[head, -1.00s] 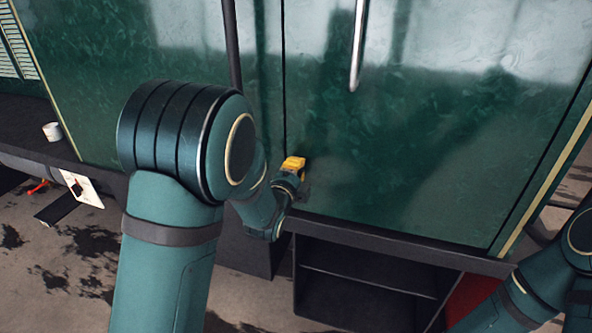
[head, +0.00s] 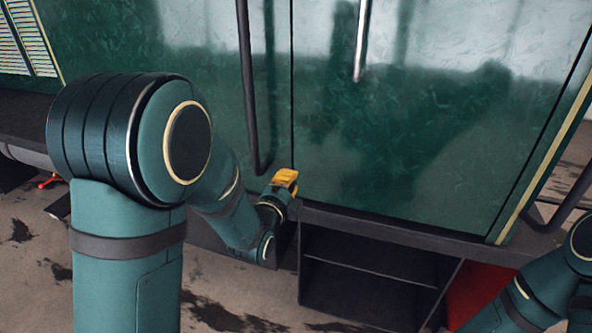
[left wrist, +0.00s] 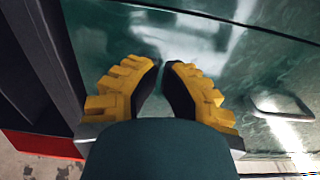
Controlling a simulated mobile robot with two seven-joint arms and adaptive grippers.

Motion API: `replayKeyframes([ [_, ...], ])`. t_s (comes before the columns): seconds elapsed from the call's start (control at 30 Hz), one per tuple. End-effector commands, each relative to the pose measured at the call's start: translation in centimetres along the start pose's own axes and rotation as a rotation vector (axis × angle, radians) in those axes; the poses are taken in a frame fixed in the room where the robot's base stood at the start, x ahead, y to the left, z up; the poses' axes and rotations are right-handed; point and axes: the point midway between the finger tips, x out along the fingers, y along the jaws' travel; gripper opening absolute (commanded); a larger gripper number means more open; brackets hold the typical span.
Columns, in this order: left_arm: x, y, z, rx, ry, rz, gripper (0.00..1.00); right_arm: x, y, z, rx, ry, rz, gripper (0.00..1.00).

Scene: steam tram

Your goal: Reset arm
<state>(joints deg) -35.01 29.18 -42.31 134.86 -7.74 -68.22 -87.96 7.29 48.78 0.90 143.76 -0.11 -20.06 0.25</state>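My left gripper (head: 286,178) is a small yellow tool at the end of my teal left arm. It is near the lower edge of the green tram panels (head: 420,130), by the dark vertical seam. In the left wrist view, its yellow fingers with black pads (left wrist: 162,75) lean towards each other with a narrow gap between the tips. Nothing shows between them, and the green panel lies beyond. My right arm enters at the lower right of the head view, but its gripper is out of frame.
A dark vertical handrail (head: 249,90) and a silver handle (head: 362,40) are on the panels. Below are an open black step box (head: 370,265) and a red part (head: 482,292). Stained floor (head: 30,250) shows at the lower left.

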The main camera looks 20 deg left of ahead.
Motion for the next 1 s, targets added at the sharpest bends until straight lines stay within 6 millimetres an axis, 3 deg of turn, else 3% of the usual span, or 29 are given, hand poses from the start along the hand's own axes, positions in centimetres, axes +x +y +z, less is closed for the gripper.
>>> replayKeyframes([
  [0.2,-2.5,0.0,-0.1,-0.001,0.001,0.0,0.0,-0.2,-0.1,0.1,0.0,-0.002,0.0,0.0],
  [0.37,-3.1,0.1,-0.1,-0.001,0.001,0.002,0.0,-0.2,-0.1,0.1,0.0,-0.002,0.0,0.0],
  [0.47,-3.1,1.4,-0.2,-0.044,0.0,0.042,0.0,-0.2,-0.1,0.1,0.0,-0.002,0.0,0.0],
  [0.57,-3.4,5.1,-0.3,-0.18,-0.016,0.161,0.0,-0.2,-0.1,0.1,0.0,-0.002,0.0,0.0],
  [0.67,-4.7,11.1,-0.8,-0.411,-0.072,0.354,0.0,-0.2,-0.1,0.1,0.0,-0.002,0.0,0.0],
  [0.8,-8.5,19.9,-2.3,-0.798,-0.239,0.653,0.0,-0.2,-0.1,0.1,0.0,-0.002,0.0,0.0],
  [0.9,-12.3,25.1,-3.9,-1.068,-0.414,0.846,0.0,-0.2,-0.1,0.1,0.0,-0.002,0.0,0.0],
  [1.0,-16.3,28.8,-5.8,-1.308,-0.618,1.01,0.0,-0.2,-0.1,0.1,0.0,-0.002,0.0,0.0],
])
